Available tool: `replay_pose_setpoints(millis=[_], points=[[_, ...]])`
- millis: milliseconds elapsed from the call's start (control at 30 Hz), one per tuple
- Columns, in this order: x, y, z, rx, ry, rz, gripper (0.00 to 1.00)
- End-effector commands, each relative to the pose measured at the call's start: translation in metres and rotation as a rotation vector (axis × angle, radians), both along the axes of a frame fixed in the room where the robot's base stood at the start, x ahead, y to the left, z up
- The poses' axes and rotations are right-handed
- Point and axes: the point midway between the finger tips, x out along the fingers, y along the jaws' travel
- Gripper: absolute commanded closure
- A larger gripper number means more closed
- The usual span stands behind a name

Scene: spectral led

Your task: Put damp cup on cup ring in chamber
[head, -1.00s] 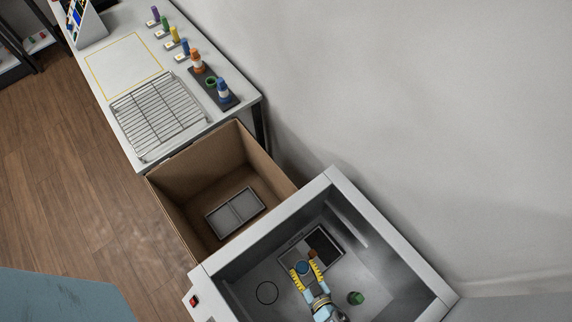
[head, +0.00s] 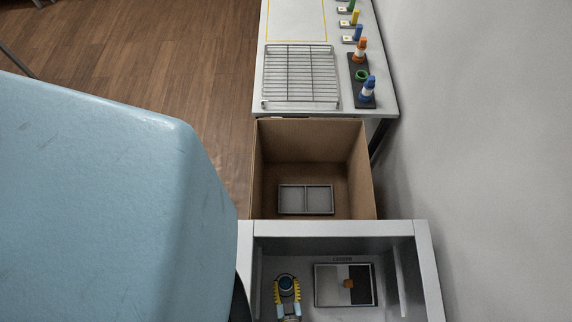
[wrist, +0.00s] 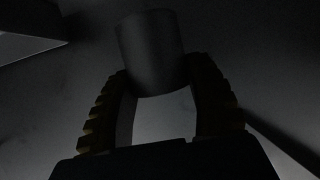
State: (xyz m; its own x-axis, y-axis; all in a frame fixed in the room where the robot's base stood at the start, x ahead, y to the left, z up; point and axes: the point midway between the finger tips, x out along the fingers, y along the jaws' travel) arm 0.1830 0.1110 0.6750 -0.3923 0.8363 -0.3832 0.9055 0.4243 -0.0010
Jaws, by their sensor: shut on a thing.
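My gripper (head: 287,290), with yellow ribbed fingers, is inside the grey chamber (head: 335,229) at the bottom of the head view. In the dark wrist view the cup (wrist: 152,52) shows as a grey cylinder between the fingertips, slightly tilted in the picture. I cannot tell whether the cup touches the chamber floor. The cup ring does not show now; the gripper and cup may cover it.
Chamber walls stand close around. Behind is an open cardboard box (head: 312,150) with a grey divided tray (head: 305,187), then a table with a wire rack (head: 301,75) and several coloured bottles.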

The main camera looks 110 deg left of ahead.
Motion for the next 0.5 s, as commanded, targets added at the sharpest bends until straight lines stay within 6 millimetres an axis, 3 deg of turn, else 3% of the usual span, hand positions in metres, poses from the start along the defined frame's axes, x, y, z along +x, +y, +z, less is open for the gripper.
replay_pose_setpoints(millis=[200,500], points=[[0.001,0.002,-0.022,0.001,0.000,-0.002,0.85],[0.001,0.001,-0.032,0.001,-0.002,-0.001,0.85]])
